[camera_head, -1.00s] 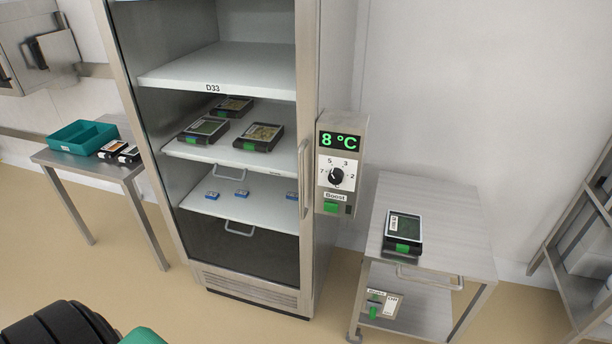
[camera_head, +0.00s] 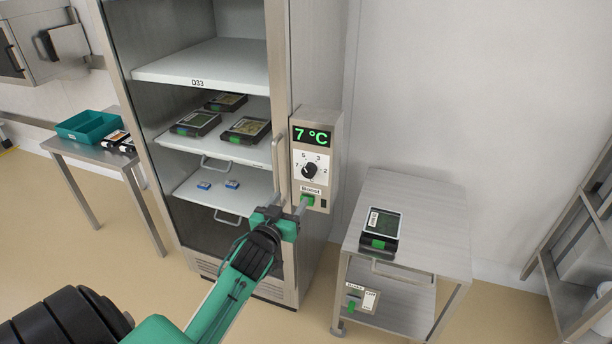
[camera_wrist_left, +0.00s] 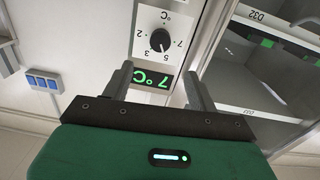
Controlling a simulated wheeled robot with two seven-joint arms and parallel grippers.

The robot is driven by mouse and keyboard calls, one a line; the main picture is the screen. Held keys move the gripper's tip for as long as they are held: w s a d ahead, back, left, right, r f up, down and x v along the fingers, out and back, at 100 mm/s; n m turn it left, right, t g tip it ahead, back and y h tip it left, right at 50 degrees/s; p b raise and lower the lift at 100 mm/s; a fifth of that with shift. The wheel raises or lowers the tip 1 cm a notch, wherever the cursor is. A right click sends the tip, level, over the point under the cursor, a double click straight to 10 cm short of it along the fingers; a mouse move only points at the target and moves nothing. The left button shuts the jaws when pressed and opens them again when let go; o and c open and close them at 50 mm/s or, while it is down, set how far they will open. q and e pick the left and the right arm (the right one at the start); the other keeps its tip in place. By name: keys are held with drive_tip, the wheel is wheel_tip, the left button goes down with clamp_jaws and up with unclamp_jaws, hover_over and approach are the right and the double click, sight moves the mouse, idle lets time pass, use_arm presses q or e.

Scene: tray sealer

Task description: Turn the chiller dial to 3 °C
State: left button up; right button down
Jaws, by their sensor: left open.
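The chiller dial (camera_head: 310,169) is a black round knob on a white scale marked 7, 5, 3 and 2, on a grey control box (camera_head: 326,150) beside the chiller. The green display (camera_head: 312,137) above it reads 7 °C. My left gripper (camera_head: 288,206) is open and empty, below the dial and near the green Boost switch (camera_head: 308,200). In the left wrist view the dial (camera_wrist_left: 160,41) is seen upside down, beyond and between the open fingers (camera_wrist_left: 160,88), apart from them. I cannot tell exactly where its pointer stands. My right gripper is not in view.
The chiller's door handle (camera_head: 282,165) stands just left of the control box. Shelves hold several packed trays (camera_head: 246,130). A steel cart (camera_head: 415,230) with a dark tray (camera_head: 382,225) stands to the right. A side table (camera_head: 90,153) with a teal bin (camera_head: 88,127) is at left.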

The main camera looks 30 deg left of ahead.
sight(307, 173)
use_arm(q)
drive_tip(key=p+x, duration=0.2)
drive_tip(key=x, duration=0.9)
drive_tip(key=shift+w+a, duration=0.1)
drive_tip(key=shift+w, duration=0.05)
drive_tip(key=shift+w+a, duration=0.1)
drive_tip(key=shift+w, duration=0.3)
drive_tip(key=shift+f, duration=0.1)
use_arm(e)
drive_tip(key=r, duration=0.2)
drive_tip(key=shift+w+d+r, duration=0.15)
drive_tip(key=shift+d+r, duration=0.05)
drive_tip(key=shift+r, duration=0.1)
use_arm(q)
drive_tip(key=c, duration=0.9)
drive_tip(key=shift+c, duration=0.5)
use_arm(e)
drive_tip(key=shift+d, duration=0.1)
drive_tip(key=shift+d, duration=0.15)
